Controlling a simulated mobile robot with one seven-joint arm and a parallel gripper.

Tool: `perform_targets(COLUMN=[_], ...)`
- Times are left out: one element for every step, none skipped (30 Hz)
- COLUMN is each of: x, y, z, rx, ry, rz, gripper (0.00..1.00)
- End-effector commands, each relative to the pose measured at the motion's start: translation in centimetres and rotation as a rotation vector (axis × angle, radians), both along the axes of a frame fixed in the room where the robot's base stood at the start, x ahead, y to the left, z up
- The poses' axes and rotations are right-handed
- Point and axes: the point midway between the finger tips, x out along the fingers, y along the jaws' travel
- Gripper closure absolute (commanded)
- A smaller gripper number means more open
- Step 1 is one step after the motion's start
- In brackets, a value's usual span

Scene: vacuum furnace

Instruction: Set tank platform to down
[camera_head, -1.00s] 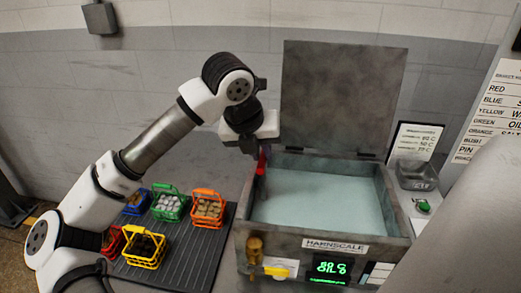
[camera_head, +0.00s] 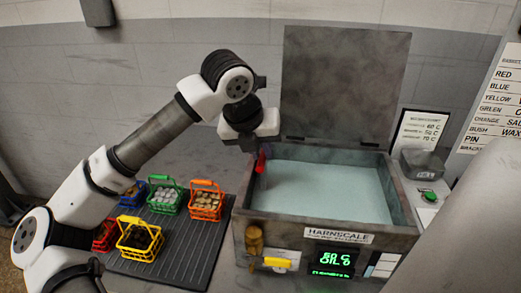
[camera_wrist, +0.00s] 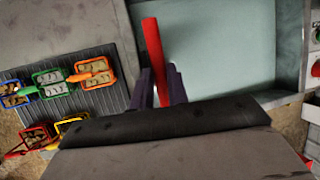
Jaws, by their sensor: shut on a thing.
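The tank (camera_head: 280,221) is a grey box with its lid (camera_head: 345,85) standing open at the back. Pale blue liquid (camera_head: 330,190) fills it; the platform itself cannot be made out. A red lever (camera_head: 262,160) stands at the tank's left wall, and in the wrist view the red lever (camera_wrist: 155,50) runs up from between the fingers. My gripper (camera_head: 256,148) is at the lever's top. In the wrist view my gripper (camera_wrist: 160,88) is shut on the red lever, with dark fingers either side of it.
Blue, green, orange, red and yellow baskets of parts stand on a ribbed dark mat (camera_head: 190,245) left of the tank. A yellow handle (camera_head: 278,262), brass valve (camera_head: 254,240) and green display (camera_head: 334,262) are on the front. A green button (camera_head: 429,195) is at right.

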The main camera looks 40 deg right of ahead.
Motion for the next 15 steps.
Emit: perform_targets(x=[-0.17, -0.17, -0.19, -0.19, -0.19, -0.18, -0.17, -0.17, -0.16, -0.15, -0.15, -0.14, -0.14, -0.14, -0.13], y=[0.1, 0.1, 0.1, 0.1, 0.1, 0.1, 0.1, 0.09, 0.09, 0.08, 0.08, 0.07, 0.07, 0.07, 0.06], z=[-0.48, -0.5, -0.53, -0.54, -0.54, -0.5, -0.48, -0.45, -0.42, -0.39, -0.37, -0.34, -0.33, -0.3, -0.29], rx=[0.013, 0.014, 0.015, 0.015, 0.015, 0.014, 0.013, 0.012, 0.011, 0.011, 0.01, 0.01, 0.01, 0.01, 0.008], ry=[0.007, 0.007, 0.008, 0.008, 0.008, 0.007, 0.007, 0.007, 0.006, 0.006, 0.006, 0.006, 0.005, 0.005, 0.005], rz=[-0.004, -0.004, -0.004, -0.004, -0.004, -0.004, -0.004, -0.004, -0.004, -0.004, -0.003, -0.003, -0.003, -0.003, -0.003], gripper=[1.0, 1.0, 1.0, 0.83, 0.79, 0.73, 0.7, 0.66, 0.62, 0.62, 0.62, 0.62, 0.62, 0.62, 0.62])
